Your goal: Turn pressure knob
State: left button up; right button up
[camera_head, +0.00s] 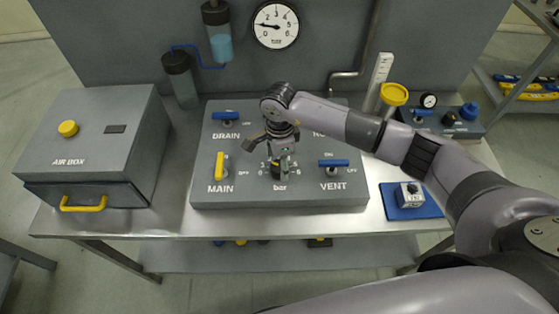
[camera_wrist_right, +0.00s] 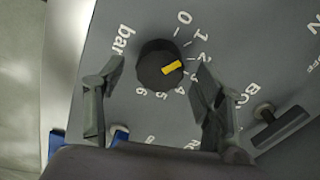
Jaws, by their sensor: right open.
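The black pressure knob (camera_wrist_right: 155,62) sits on the grey panel above the "bar" label, inside a 0 to 6 scale. Its yellow mark points to the right in the wrist view, around the 2 to 3 part of the scale; one finger makes the exact mark hard to read. In the head view the knob (camera_head: 277,169) is partly hidden under my right gripper (camera_head: 272,150). My right gripper is open, with its fingers (camera_wrist_right: 155,95) apart on either side of the knob and nothing visibly held. My left gripper is not in view.
The MAIN handle (camera_head: 219,166) is yellow and upright. The DRAIN handle (camera_head: 226,115) and VENT handle (camera_head: 333,163) are blue and level. A round gauge (camera_head: 276,25) on the back wall has its needle near 1. The AIR BOX (camera_head: 95,140) stands left.

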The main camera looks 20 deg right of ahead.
jog(key=shift+f, duration=1.1)
jog(key=shift+c, duration=0.6)
jog(key=c, duration=1)
jog(key=shift+c, duration=0.2)
